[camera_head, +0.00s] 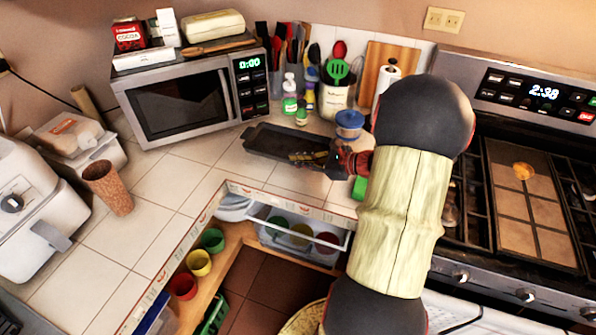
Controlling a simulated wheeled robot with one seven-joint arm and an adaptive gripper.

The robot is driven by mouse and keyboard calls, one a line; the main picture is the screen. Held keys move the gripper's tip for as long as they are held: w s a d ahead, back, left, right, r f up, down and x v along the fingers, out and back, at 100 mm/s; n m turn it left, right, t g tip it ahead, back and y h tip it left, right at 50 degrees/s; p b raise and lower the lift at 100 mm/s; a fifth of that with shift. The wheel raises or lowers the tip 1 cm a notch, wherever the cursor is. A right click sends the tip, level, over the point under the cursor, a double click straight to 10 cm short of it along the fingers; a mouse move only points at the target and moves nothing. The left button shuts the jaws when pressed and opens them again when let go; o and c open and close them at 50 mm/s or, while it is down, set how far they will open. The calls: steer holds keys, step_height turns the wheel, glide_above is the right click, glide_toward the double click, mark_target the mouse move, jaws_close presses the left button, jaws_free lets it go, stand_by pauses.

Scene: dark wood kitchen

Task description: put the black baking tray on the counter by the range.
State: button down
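The black baking tray (270,143) is a long, dark, shallow tray at the counter corner, in front of the utensils and right of the microwave. I cannot tell whether it rests on the tiles or is held just above them. My gripper (318,157) is at the tray's right end, with its fingers over or around that end. The finger gap is too small and dark to show whether they are closed on the tray. My arm hides part of the counter to the right. The range (470,277) stands right of the arm.
A microwave (180,103) stands behind left. Utensils, bottles and a blue-lidded jar (349,124) crowd the back of the counter. A green item (360,188) lies beside my gripper. A brown cup (108,188) stands at left. Tiles between cup and tray are clear.

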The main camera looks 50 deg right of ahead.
steer(key=shift+w+d+f, duration=0.2)
steer(key=shift+w+f, duration=0.05)
steer(key=shift+f, duration=0.1)
step_height(320, 180, down, 3)
steer(key=shift+f+b, duration=0.1)
steer(key=shift+b, duration=1.05)
steer(key=c, duration=2.6)
jaws_free()
steer(key=shift+f, duration=0.15)
steer(key=o, duration=0.6)
steer(key=shift+c, duration=0.2)
